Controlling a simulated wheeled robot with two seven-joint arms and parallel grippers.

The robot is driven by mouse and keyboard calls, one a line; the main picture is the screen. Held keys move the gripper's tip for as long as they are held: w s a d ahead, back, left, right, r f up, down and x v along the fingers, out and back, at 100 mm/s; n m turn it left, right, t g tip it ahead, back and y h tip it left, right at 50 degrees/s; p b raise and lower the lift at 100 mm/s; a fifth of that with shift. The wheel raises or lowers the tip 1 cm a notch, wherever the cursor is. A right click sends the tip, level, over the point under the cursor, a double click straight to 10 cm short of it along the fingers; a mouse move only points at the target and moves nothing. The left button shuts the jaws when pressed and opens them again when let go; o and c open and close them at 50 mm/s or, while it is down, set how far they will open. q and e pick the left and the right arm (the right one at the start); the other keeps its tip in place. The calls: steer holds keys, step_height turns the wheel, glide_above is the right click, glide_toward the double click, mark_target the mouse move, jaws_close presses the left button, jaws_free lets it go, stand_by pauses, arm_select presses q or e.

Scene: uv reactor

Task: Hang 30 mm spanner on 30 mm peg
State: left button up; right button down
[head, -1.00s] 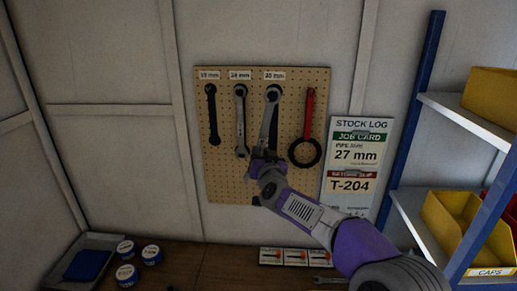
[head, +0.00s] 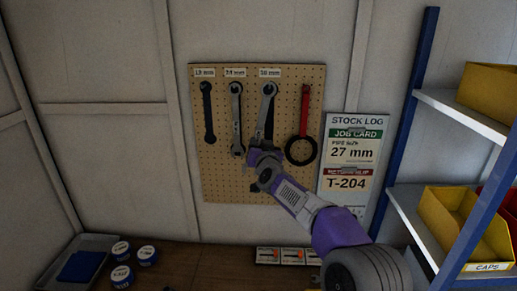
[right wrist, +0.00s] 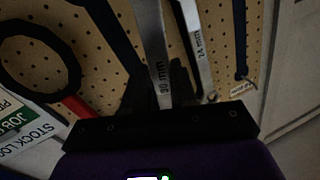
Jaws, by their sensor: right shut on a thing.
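The grey 30 mm spanner (head: 264,108) stands almost upright, slightly tilted, in front of the pegboard (head: 222,182). Its ring end lies at the peg place under the right-hand label (head: 269,72); I cannot tell whether the ring is around the peg or just in front of it. A dark shape shows behind its handle. My right gripper (head: 262,155) is shut on the lower handle. In the right wrist view the spanner (right wrist: 152,45), marked 30 mm, rises from between the fingers. My left gripper is not in view.
A grey 24 mm spanner (head: 237,115) and a dark spanner (head: 208,112) hang to the left. A red-handled ring tool (head: 302,138) hangs close on the right. A stock log board (head: 352,165) and blue-framed shelves (head: 410,110) stand farther right.

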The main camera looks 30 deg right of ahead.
steer(key=shift+w+d+f, duration=0.15)
steer(key=shift+w+d, duration=0.25)
steer(key=shift+w, duration=0.25)
steer(key=shift+w+d+f, duration=0.1)
steer(key=shift+w+d, duration=0.3)
steer(key=shift+w, duration=0.25)
steer(key=shift+w+d+f, duration=0.15)
steer(key=shift+w+d, duration=0.25)
steer(key=shift+w, duration=0.25)
steer(key=c, duration=0.8)
jaws_free()
steer(key=shift+f, duration=0.2)
steer(key=b, duration=0.2)
glide_toward(259, 142)
steer(key=shift+d+f+x, duration=0.15)
steer(key=shift+x, duration=0.9)
steer(key=shift+d+f+x, duration=0.15)
steer(key=shift+d+x, duration=0.05)
steer(key=shift+x, duration=0.85)
